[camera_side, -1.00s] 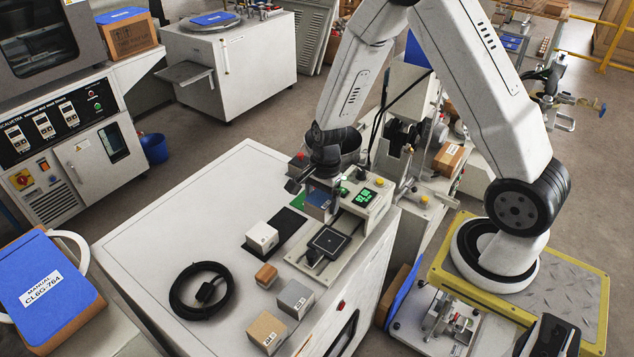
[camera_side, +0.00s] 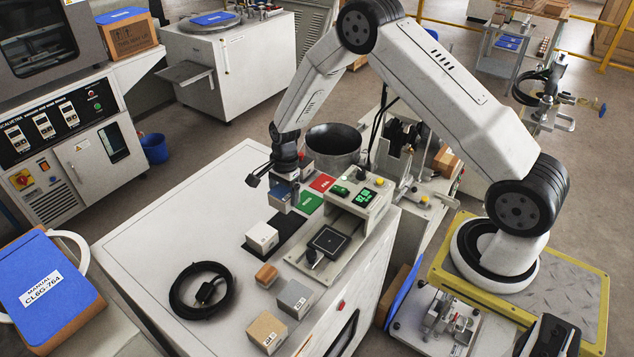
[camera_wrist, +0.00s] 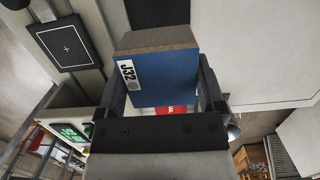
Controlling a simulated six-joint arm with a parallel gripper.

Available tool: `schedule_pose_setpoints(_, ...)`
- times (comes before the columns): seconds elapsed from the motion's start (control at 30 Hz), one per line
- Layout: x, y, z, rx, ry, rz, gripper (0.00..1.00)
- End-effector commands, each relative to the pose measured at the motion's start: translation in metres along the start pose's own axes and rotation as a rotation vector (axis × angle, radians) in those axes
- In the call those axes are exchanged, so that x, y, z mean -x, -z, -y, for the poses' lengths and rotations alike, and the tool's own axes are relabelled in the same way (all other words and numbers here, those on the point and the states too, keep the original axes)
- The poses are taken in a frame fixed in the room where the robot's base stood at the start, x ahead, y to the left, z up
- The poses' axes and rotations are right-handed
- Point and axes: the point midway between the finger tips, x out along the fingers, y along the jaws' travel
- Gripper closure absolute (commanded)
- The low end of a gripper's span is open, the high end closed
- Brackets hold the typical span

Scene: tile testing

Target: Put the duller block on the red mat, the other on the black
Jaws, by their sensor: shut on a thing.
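My gripper (camera_side: 278,186) is shut on a blue block (camera_side: 283,197), held above the table. In the wrist view the blue block (camera_wrist: 165,78) sits between the fingers, with a J32 label and a brownish-grey face. The red mat (camera_side: 322,183) lies to the right of the held block, partly hidden in the wrist view. The black mat (camera_side: 288,228) lies below and in front of the gripper. A white block (camera_side: 262,237) stands at the black mat's near left part. I cannot tell which blocks the task means.
A green mat (camera_side: 309,203) lies beside the red one. A tester with a dark pad (camera_side: 328,240) and a green display (camera_side: 363,197) stands at right. A small orange-brown block (camera_side: 266,275), grey block (camera_side: 295,298), tan block (camera_side: 267,332) and black cable coil (camera_side: 190,305) lie nearer.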

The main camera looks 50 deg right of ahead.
Motion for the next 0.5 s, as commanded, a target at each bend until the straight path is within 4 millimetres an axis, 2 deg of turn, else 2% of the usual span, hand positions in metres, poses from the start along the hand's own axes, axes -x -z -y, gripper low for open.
schedule_pose_setpoints(0.27, -0.003, 0.0, 0.0, 0.0, 0.001, 0.0, 1.0)
schedule_pose_setpoints(0.5, -0.016, 0.002, 0.0, 0.0, 0.001, 0.0, 1.0)
